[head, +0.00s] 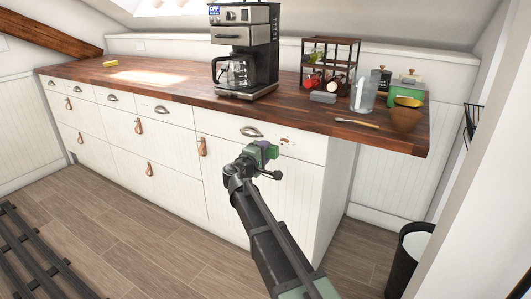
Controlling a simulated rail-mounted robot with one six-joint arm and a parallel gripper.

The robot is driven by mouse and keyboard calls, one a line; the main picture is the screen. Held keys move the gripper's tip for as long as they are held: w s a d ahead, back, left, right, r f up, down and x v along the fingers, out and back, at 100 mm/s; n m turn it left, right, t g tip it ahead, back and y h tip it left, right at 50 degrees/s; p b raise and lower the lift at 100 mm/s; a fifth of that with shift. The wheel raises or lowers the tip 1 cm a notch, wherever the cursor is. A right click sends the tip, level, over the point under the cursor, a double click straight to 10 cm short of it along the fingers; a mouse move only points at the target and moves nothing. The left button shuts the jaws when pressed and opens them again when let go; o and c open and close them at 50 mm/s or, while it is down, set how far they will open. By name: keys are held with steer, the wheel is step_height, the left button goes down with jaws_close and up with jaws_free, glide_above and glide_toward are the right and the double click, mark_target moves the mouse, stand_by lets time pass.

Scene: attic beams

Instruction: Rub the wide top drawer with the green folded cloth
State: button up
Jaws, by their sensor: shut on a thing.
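The wide top drawer (222,124) is the white front under the counter at the right end of the cabinet, with a metal cup handle (251,132). Reddish-brown marks (287,141) show on it, right of the handle. My gripper (266,152) is in front of the drawer's lower part, below the handle and marks. It is shut on the green folded cloth (272,151), of which only a small part shows. I cannot tell whether the cloth touches the drawer front.
The wooden counter (190,92) overhangs the drawers. On it stand a coffee maker (243,55), a rack (329,66), a glass pitcher (362,92), bowls (405,118) and a yellow sponge (110,63). A dark bin (410,258) stands at right. The floor in front is partly clear.

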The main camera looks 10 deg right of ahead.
mark_target(296, 144)
steer(key=shift+w+a, duration=0.1)
steer(key=shift+w, duration=0.4)
steer(key=shift+x, duration=2.7)
steer(key=shift+x, duration=1)
steer(key=shift+s, duration=0.15)
steer(key=s+d, duration=0.2)
steer(key=shift+s+d, duration=0.15)
steer(key=shift+d, duration=0.2)
steer(key=shift+s+d, duration=0.65)
steer(key=shift+d, duration=0.25)
steer(key=shift+s+d, duration=0.6)
steer(key=shift+d, duration=0.25)
